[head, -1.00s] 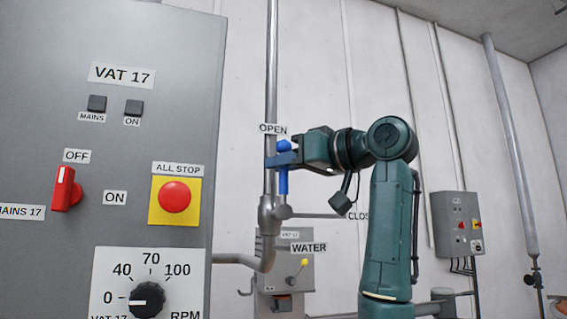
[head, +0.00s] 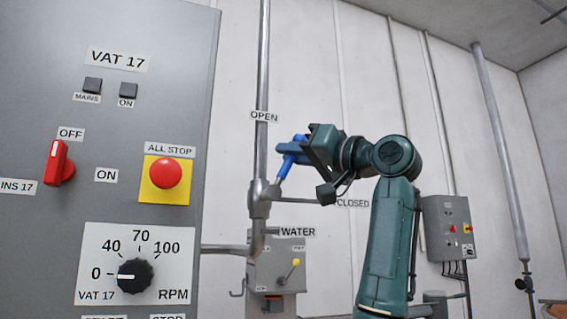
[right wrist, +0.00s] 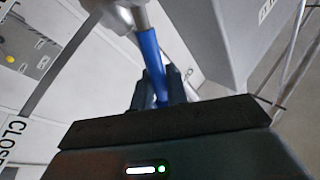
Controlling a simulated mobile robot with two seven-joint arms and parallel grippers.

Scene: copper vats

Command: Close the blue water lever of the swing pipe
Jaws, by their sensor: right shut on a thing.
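The blue water lever (head: 288,160) rises from the valve (head: 263,197) on the steel pipe. It tilts to the right, between the OPEN label (head: 264,116) above and the CLOSED label (head: 352,203) at the right. My right gripper (head: 292,148) is shut on the lever near its upper end. In the right wrist view the blue lever (right wrist: 152,62) runs between the two fingers (right wrist: 160,90) up to the grey valve. My left gripper is not in view.
A grey VAT 17 panel (head: 120,30) with a red switch (head: 58,163), a red stop button (head: 165,173) and a dial (head: 134,275) stands close on the left. A small grey box (head: 277,270) is below the valve.

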